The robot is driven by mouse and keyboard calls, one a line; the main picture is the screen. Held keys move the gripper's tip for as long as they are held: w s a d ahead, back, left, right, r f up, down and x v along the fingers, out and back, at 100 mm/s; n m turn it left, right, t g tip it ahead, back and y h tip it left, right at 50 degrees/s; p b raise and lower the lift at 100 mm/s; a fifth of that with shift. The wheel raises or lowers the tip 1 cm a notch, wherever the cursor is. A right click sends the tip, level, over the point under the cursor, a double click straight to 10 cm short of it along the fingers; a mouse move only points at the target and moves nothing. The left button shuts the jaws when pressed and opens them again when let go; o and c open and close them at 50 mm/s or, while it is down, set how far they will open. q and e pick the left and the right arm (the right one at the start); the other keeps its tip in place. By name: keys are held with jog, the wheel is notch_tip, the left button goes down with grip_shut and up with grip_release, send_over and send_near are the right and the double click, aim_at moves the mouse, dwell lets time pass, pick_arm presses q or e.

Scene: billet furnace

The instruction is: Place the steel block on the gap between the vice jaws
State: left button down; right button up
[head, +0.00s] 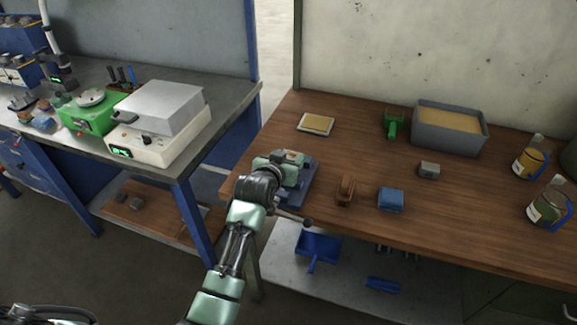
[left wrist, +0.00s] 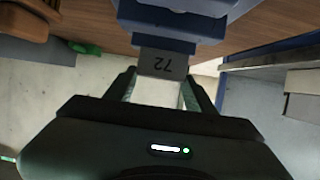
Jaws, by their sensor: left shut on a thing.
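My left gripper (head: 284,160) is at the vice (head: 303,190) near the left front of the wooden bench. In the left wrist view its fingers (left wrist: 158,92) are shut on a steel block (left wrist: 163,65), a grey block marked 72. The block's pale near face shows between the fingers. The block's far end overlaps the blue vice (left wrist: 170,25) in the picture; I cannot tell whether they touch. The jaw gap is hidden from the head view by my gripper. My right gripper is not in view.
The bench also carries a brown brush (head: 345,190), a blue block-shaped thing (head: 391,199), a small grey block (head: 429,169), a green tool (head: 393,123), a grey sand bin (head: 448,138) and two jars (head: 549,205). A grey side table (head: 235,92) with instruments stands left, across a gap.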

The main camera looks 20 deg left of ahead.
pick_arm(q)
jog(key=shift+f, duration=1.55)
jog(key=c, duration=0.5)
grip_release()
jog(key=shift+f, duration=0.25)
jog(key=shift+s, duration=0.1)
jog(key=shift+r, duration=0.1)
jog(key=v, duration=1.2)
jog(key=shift+r+b, duration=0.1)
jog(key=shift+b, duration=0.25)
